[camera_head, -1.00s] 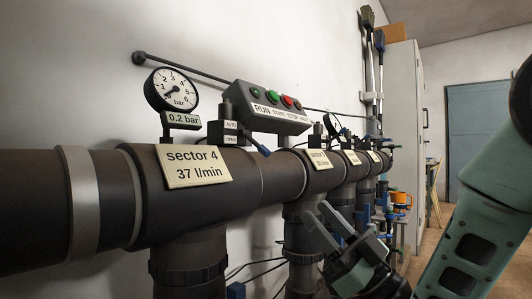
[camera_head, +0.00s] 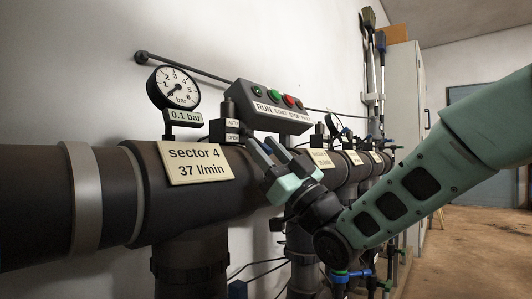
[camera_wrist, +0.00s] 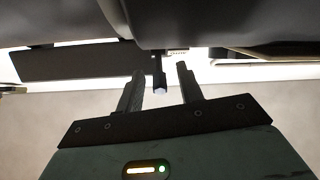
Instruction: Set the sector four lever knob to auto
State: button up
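The sector 4 valve block (camera_head: 231,124) is a dark unit on top of the pipe, with small AUTO and OPEN labels on its face. Its lever is mostly hidden by my gripper in the head view. My gripper (camera_head: 262,144) is open beside the block, its two fingers pointing toward it. In the wrist view, the dark lever (camera_wrist: 158,70) with a pale tip stands between the two fingers of my gripper (camera_wrist: 160,74). A gap shows on both sides of it. The sector 4 plate (camera_head: 194,162) reads 37 l/min.
A round gauge (camera_head: 178,88) with a 0.1 bar tag stands left of the valve. A grey control box (camera_head: 270,105) with green and red buttons is just behind it. The thick pipe (camera_head: 110,200) runs below. More labelled sectors continue to the right. Floor is clear at right.

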jog(key=shift+a+r, duration=0.1)
grip_shut()
